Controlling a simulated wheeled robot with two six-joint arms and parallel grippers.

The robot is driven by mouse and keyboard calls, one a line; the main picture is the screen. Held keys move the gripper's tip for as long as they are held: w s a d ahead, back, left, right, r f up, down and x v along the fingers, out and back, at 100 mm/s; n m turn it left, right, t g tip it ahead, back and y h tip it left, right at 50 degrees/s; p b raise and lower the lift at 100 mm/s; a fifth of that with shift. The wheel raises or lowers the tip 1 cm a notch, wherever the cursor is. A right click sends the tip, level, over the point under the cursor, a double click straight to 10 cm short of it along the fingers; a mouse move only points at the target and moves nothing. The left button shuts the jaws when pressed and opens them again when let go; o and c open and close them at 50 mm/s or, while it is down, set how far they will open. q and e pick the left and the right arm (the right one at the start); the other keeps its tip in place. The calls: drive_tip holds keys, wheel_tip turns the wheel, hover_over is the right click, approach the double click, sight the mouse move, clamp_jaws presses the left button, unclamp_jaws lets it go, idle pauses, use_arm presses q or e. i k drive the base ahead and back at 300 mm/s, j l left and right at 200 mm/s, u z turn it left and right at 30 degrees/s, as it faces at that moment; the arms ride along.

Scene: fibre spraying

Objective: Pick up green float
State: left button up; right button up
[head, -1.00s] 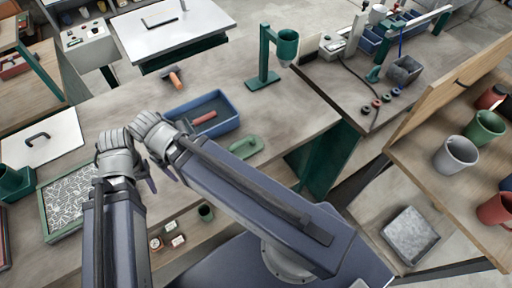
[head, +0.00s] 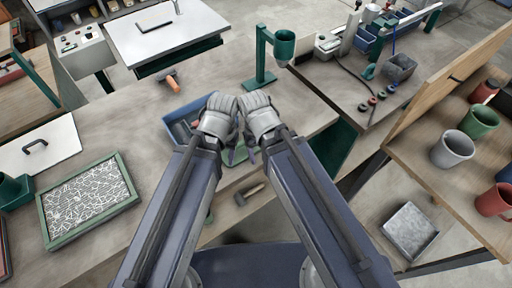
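The green float (head: 237,156) lies on the table just in front of the blue tray. Only a small green patch of it shows between my two forearms; the rest is hidden behind my grippers. My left gripper (head: 230,154) is above its left part and my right gripper (head: 251,152) is above its right part, close side by side. Narrow dark fingers point down toward the float. I cannot tell whether either gripper touches it, or how far the fingers are apart.
A blue tray (head: 174,129) stands behind my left gripper. A wooden-handled tool (head: 250,194) lies near the table's front edge. A green stand with a cup (head: 264,80) is behind right. A framed mesh panel (head: 90,198) and an orange-handled tool (head: 172,82) lie left.

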sight(242, 155)
drive_tip(key=k+u, duration=0.15)
drive_tip(key=u, duration=0.25)
drive_tip(key=k+j+u, duration=0.1)
drive_tip(key=u, duration=0.25)
drive_tip(key=k+j+u, duration=0.15)
drive_tip(key=u, duration=0.25)
drive_tip(key=k+j+u, duration=0.15)
drive_tip(key=u, duration=0.2)
drive_tip(key=i+z, duration=0.1)
drive_tip(key=z, duration=0.7)
drive_tip(key=i+j+z, duration=0.1)
drive_tip(key=z, duration=0.25)
